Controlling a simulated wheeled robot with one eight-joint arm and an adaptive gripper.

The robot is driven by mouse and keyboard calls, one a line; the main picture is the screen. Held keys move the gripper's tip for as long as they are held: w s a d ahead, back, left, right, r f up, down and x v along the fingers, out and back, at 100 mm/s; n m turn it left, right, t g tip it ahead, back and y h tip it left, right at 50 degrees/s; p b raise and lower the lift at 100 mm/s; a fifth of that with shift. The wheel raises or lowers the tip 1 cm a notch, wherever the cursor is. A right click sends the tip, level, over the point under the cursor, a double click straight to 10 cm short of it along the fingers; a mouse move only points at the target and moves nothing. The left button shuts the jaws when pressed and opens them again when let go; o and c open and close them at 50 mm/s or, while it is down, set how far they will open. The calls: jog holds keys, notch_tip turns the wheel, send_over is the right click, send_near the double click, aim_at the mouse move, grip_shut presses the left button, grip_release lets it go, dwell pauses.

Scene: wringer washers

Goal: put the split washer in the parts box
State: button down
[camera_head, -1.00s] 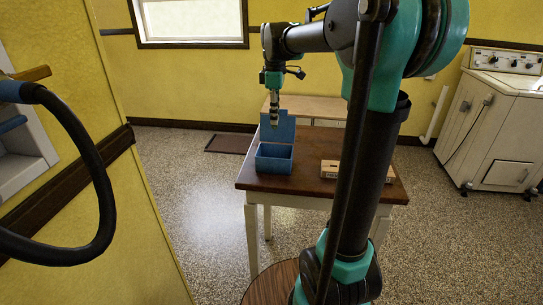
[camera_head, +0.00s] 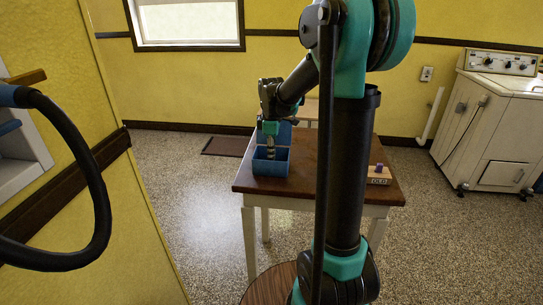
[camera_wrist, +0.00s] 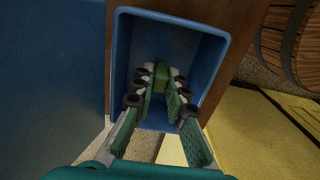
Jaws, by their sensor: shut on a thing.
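The blue parts box (camera_head: 270,169) stands on the brown table with its lid (camera_head: 283,133) open. My gripper (camera_head: 270,152) points down into the box's opening from above. In the wrist view my gripper (camera_wrist: 160,80) is between the box walls (camera_wrist: 121,60), with its fingers close together at the tips. A small greenish thing (camera_wrist: 161,74) shows between the fingertips. The split washer's shape is not clear, as the fingers cover most of what is held. The box floor below looks bare where it shows.
A wooden block marked OLD (camera_head: 378,180) with a small purple thing (camera_head: 379,167) on it sits right on the table (camera_head: 322,185), partly behind my arm. A round wooden tub (camera_wrist: 290,45) shows in the wrist view. A white washer (camera_head: 490,130) stands far right.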

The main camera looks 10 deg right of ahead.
jog(key=c, duration=1.5)
grip_release()
jog(key=shift+f, duration=0.1)
jog(key=shift+c, duration=0.2)
notch_tip(320, 180, up, 12)
